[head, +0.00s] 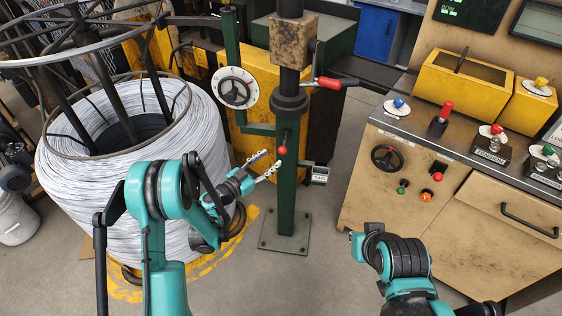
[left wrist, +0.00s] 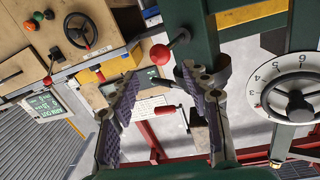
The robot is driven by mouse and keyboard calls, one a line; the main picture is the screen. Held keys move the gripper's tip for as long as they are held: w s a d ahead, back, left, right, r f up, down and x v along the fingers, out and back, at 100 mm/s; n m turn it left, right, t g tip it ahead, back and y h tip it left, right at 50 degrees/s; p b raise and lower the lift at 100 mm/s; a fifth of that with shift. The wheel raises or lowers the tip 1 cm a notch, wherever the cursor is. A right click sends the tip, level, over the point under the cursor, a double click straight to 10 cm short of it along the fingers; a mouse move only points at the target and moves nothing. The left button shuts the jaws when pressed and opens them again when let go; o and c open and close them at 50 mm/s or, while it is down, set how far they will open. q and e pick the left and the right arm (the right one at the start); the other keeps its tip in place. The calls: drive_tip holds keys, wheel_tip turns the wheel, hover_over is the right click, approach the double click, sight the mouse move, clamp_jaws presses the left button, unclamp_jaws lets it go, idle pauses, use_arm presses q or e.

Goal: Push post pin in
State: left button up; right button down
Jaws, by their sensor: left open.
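The post pin (head: 282,150) has a red ball knob and stands out from the green post (head: 287,200) in the head view. In the left wrist view the red knob (left wrist: 160,54) shows on a short pin coming from the green post (left wrist: 202,35). My left gripper (head: 268,163) is open and empty, with its fingers pointing at the post just left of and below the knob. In the left wrist view the knob lies beyond the gap between the fingertips (left wrist: 160,78). I cannot tell whether a finger touches it. Part of my right arm shows at lower right; its gripper does not.
A numbered dial (head: 235,88) and a red-handled lever (head: 330,83) are on the post's frame. A large wire coil (head: 130,200) stands left. A control console (head: 450,185) with knobs stands right. The floor between post and console is clear.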

sight(280, 153)
use_arm(q)
drive_tip(key=x, duration=0.2)
drive_tip(key=b+x, duration=0.1)
drive_tip(key=x, duration=0.1)
drive_tip(key=f+b+x, duration=0.1)
drive_tip(key=x, duration=0.1)
drive_tip(key=shift+w+d, duration=0.1)
drive_tip(key=shift+w, duration=0.1)
drive_tip(key=shift+w+d+r, duration=0.15)
drive_tip(key=shift+w+d, duration=0.15)
drive_tip(key=shift+w, duration=0.1)
clamp_jaws()
drive_tip(key=shift+w, duration=0.1)
